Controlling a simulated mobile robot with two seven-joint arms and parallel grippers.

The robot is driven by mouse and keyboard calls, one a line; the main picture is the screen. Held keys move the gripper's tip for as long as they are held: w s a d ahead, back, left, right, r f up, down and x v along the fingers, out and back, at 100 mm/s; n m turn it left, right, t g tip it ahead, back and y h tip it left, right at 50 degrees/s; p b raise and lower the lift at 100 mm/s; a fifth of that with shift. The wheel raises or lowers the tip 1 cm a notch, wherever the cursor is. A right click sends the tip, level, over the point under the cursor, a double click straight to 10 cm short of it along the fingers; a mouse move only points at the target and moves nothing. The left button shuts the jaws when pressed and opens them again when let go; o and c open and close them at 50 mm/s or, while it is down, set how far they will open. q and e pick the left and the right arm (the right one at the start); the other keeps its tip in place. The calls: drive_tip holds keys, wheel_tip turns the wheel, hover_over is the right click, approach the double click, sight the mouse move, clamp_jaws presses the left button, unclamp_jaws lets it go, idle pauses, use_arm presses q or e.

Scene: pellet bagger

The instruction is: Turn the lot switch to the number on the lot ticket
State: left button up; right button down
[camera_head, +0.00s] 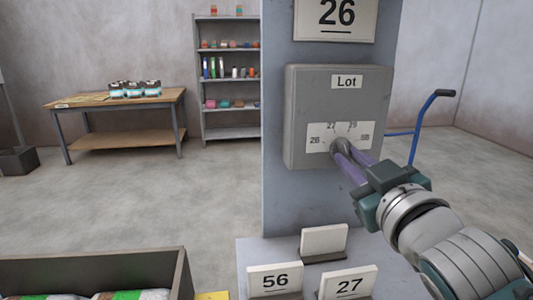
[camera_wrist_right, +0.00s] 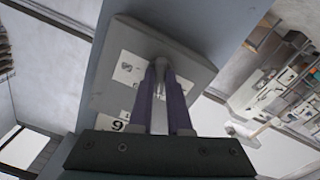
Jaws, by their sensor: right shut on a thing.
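The lot switch is a knob (camera_head: 341,146) on the grey box labelled Lot (camera_head: 300,95), on a post. Its white dial plate carries several numbers, among them 26 at the left and 27 at the upper left; the fingers hide part of it. Which number the knob points at cannot be told. My left gripper is not in view.
White cards reading 56 (camera_head: 275,280) and 27 (camera_head: 347,284) and a card with no visible number (camera_head: 324,240) stand on the ledge below. A bin with bags (camera_head: 180,275) is at lower left. A table (camera_head: 115,104), shelf (camera_head: 231,130) and blue hand truck (camera_head: 418,127) stand behind.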

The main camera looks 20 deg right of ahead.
drive_tip(key=n, duration=0.4)
drive_tip(key=shift+n, duration=0.4)
drive_tip(key=n, duration=0.4)
drive_tip(key=shift+r, duration=0.1)
drive_tip(key=shift+n, duration=0.3)
drive_tip(key=c, duration=0.9)
unclamp_jaws()
drive_tip(key=shift+o, duration=0.2)
drive_tip(key=shift+s, duration=0.1)
drive_tip(key=b+v, duration=0.1)
drive_tip(key=v, duration=0.8)
drive_tip(key=shift+s, duration=0.45)
